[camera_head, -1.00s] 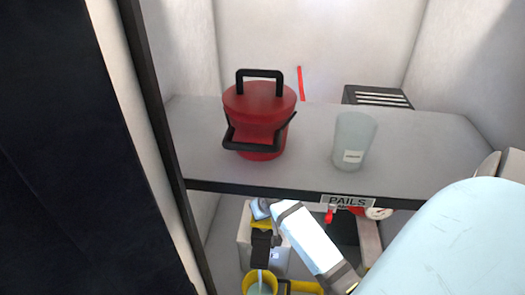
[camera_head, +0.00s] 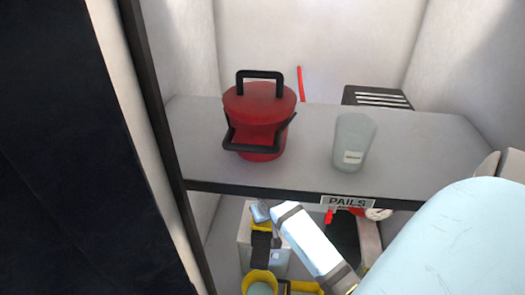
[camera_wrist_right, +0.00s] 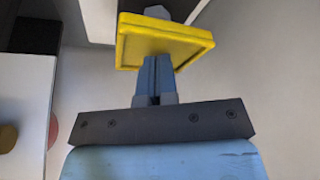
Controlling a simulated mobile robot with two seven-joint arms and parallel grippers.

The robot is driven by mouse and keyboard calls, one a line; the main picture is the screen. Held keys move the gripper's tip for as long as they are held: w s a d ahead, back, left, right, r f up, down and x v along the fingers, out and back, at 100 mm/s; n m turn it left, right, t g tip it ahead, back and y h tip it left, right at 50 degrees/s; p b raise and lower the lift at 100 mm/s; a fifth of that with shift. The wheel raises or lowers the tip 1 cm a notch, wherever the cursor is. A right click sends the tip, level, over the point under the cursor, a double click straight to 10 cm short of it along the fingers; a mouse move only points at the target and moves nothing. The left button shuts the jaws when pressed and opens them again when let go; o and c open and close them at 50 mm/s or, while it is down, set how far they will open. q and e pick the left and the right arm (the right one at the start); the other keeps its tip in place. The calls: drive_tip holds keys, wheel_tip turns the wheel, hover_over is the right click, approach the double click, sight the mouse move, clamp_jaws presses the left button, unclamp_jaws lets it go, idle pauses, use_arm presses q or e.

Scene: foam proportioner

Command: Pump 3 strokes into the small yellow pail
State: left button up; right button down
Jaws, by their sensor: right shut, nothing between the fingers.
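The small yellow pail (camera_head: 259,284) is at the bottom edge of the head view, under the dark spout (camera_head: 261,246); its inside looks pale blue-green. The yellow pump plate (camera_head: 278,224) is above the spout, on a pale box-like body. It is large in the right wrist view (camera_wrist_right: 165,42). My right gripper (camera_wrist_right: 155,72) is shut and empty, its fingers reaching to the plate; I cannot tell whether they touch it. In the head view, the gripper (camera_head: 260,213) is partly hidden beside my white arm link. My left gripper is not in view.
A grey shelf (camera_head: 310,177) lies above the work space, with a red lidded pot (camera_head: 258,108) and a translucent cup (camera_head: 353,142) on it. A PAILS label (camera_head: 347,202) is on its front edge. Another yellow object (camera_head: 305,286) is right of the pail.

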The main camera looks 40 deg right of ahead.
drive_tip(key=shift+r, duration=2.15)
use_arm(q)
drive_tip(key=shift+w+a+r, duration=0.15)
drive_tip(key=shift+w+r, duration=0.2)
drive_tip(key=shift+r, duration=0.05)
use_arm(e)
drive_tip(key=shift+r, duration=0.35)
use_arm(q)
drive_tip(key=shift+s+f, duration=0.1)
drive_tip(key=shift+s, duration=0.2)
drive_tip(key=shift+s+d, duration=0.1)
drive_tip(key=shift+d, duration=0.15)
